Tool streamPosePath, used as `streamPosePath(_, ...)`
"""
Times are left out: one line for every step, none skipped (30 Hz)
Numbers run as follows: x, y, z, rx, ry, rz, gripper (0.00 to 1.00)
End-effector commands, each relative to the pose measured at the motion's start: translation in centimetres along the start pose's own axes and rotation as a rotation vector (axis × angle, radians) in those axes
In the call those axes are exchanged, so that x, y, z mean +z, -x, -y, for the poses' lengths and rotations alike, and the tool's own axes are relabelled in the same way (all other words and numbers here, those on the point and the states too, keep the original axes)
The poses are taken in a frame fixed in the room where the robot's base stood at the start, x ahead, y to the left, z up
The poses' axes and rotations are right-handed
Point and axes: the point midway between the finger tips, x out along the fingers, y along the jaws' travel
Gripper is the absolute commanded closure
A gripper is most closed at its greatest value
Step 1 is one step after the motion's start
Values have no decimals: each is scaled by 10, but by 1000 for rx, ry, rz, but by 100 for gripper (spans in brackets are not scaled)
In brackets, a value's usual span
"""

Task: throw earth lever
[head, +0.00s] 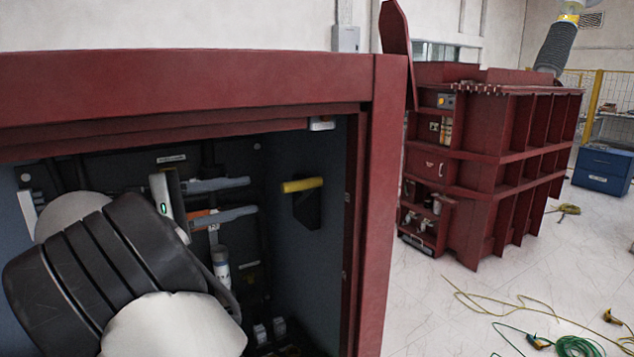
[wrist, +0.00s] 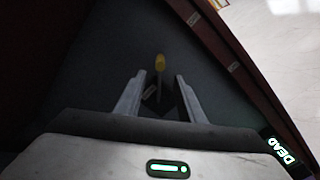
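The lever with a yellow handle (head: 302,185) is on the right inner wall of the open cabinet, on a black mount (head: 307,209). I take it for the earth lever. In the wrist view its yellow end (wrist: 160,62) is straight ahead, beyond my fingertips, with a dark stem below it. My gripper (head: 252,196) is inside the cabinet, its two grey fingers pointing right toward the handle. In the wrist view my gripper (wrist: 160,78) is open, with a finger on each side of the lever's line. A gap shows between fingertips and handle in the head view.
The red cabinet frame (head: 388,200) borders the opening on the right and above. A glowing "DEAD" label (wrist: 281,150) shows at the wrist view's lower right. Outside are a red transformer tank (head: 485,150), a blue drawer unit (head: 602,168) and cables (head: 575,345) on the floor.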

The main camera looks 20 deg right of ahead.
Motion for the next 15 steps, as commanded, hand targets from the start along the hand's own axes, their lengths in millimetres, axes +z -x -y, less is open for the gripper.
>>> streamPosePath(0,-3,-1,3,-1,3,64)
streamPosePath(1,-6,-1,2,-1,4,64)
streamPosePath(1,-11,-1,1,-1,3,64)
streamPosePath(1,-16,-1,0,-2,3,64)
streamPosePath(1,-21,-1,-1,-2,4,64)
streamPosePath(1,-29,0,-3,-1,4,64)
streamPosePath(1,-35,0,-3,-1,3,64)
streamPosePath(1,-42,0,-3,-1,4,64)
streamPosePath(1,-51,0,-2,0,5,64)
streamPosePath(1,-58,0,-3,-1,4,64)
streamPosePath(2,-64,0,-3,0,4,64)
streamPosePath(1,-73,0,-3,-1,3,64)
streamPosePath(1,-80,0,-4,-1,4,64)
streamPosePath(1,-87,0,-4,-1,3,64)
streamPosePath(1,-95,0,-4,0,4,64)
